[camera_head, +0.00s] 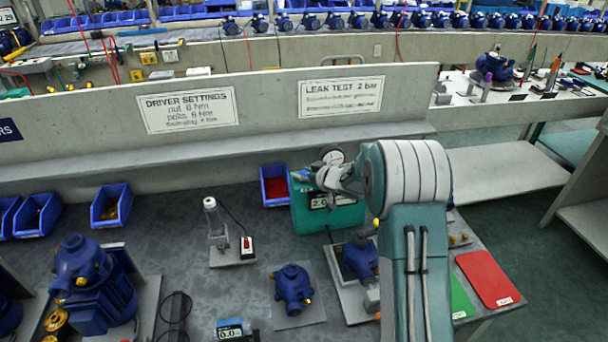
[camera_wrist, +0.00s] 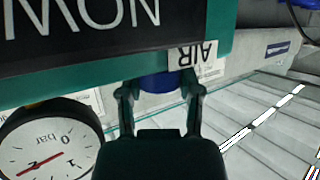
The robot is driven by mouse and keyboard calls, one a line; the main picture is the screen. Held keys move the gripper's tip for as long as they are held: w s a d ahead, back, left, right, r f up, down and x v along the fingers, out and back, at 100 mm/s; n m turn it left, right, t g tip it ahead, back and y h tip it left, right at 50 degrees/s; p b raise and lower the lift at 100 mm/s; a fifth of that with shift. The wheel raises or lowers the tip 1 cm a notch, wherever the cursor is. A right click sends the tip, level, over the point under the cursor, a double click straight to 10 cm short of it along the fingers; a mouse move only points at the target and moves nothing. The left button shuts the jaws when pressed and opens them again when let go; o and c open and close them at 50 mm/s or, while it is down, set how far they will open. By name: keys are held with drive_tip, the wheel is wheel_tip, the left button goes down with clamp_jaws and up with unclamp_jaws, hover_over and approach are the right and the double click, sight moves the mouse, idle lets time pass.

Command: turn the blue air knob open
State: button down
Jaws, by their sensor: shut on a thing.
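The blue air knob (camera_wrist: 160,83) shows in the wrist view, below the edge of the teal tester box (camera_wrist: 225,30) and beside an upside-down AIR label (camera_wrist: 192,62). My gripper (camera_wrist: 161,92) has one finger on each side of the knob and is shut on it. The knob's turn angle cannot be told. In the head view my gripper (camera_head: 312,178) is at the upper front of the teal box (camera_head: 345,217), partly covered by my arm. A round gauge marked bar (camera_wrist: 45,145) has a red needle; it also shows in the head view (camera_head: 333,156).
Blue pumps (camera_head: 292,284) and a small stand (camera_head: 216,225) are on the dark bench in front. A red pad (camera_head: 489,279) lies at right. A low wall with signs (camera_head: 341,96) runs behind.

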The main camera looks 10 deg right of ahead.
drive_tip(key=shift+d+f, duration=0.1)
drive_tip(key=shift+s+n+g+y, duration=0.1)
drive_tip(key=shift+n+g+y, duration=1.05)
drive_tip(key=shift+n, duration=0.25)
drive_tip(key=shift+c, duration=1.3)
unclamp_jaws()
drive_tip(key=v, duration=1.2)
